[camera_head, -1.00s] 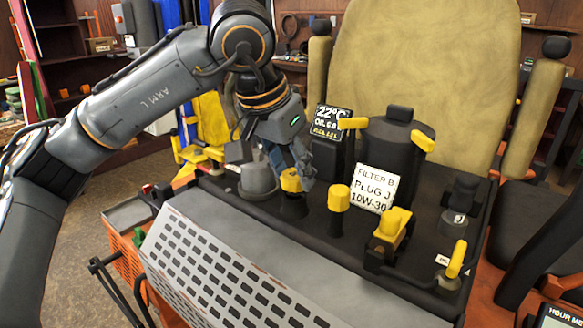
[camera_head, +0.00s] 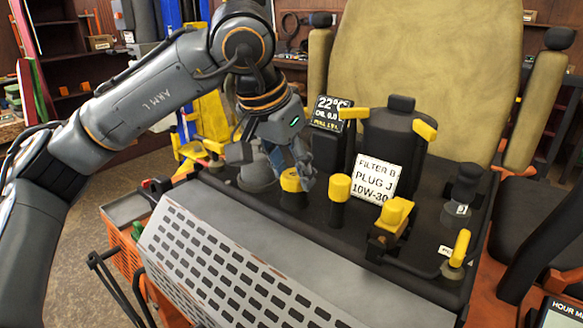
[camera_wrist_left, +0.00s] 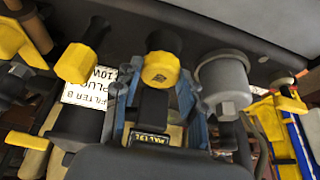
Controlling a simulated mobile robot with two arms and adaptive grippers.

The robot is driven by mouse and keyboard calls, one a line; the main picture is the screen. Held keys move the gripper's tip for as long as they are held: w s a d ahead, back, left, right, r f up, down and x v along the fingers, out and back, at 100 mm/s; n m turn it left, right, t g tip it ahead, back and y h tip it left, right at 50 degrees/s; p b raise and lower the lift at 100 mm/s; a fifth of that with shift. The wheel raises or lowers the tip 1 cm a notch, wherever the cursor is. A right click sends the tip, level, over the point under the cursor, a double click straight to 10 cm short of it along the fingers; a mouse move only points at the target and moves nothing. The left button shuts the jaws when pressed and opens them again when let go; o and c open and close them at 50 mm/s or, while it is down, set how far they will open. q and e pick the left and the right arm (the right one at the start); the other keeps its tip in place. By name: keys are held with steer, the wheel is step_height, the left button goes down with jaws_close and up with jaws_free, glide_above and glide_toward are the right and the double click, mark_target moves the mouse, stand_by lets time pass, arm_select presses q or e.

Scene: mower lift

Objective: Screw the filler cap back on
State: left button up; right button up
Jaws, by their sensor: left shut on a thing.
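The yellow filler cap (camera_head: 291,182) sits at the top of a short black neck (camera_head: 293,201) on the machine's dark deck. My left gripper (camera_head: 299,166) reaches down to it from the upper left and is shut on it. In the left wrist view, the yellow cap (camera_wrist_left: 160,70) lies between the two blue-grey fingers (camera_wrist_left: 160,88), one on each side. Whether its thread has engaged cannot be seen. My right gripper is not in view.
A second yellow cap (camera_head: 339,187) stands close to the right, with a white sign (camera_head: 376,180) behind. A grey round housing (camera_head: 257,173) is close left. A small display (camera_head: 330,113) and yellow-handled levers (camera_head: 394,216) stand nearby. A perforated grey panel (camera_head: 230,262) lies in front.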

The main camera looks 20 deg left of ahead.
arm_select(q)
steer(key=shift+f, duration=0.1)
steer(key=o, duration=0.3)
steer(key=c, duration=0.5)
steer(key=m, duration=0.2)
steer(key=m+g+h+p, duration=0.1)
steer(key=m, duration=0.2)
steer(key=shift+w+a+h+p, duration=0.1)
steer(key=shift+a+h+p, duration=0.1)
steer(key=shift+h+p, duration=0.1)
steer(key=shift+d+m+p, duration=0.1)
steer(key=shift+m+p, duration=0.2)
steer(key=shift+m, duration=0.1)
steer(key=shift+m+g, duration=0.3)
steer(key=o, duration=1.3)
steer(key=shift+c, duration=0.2)
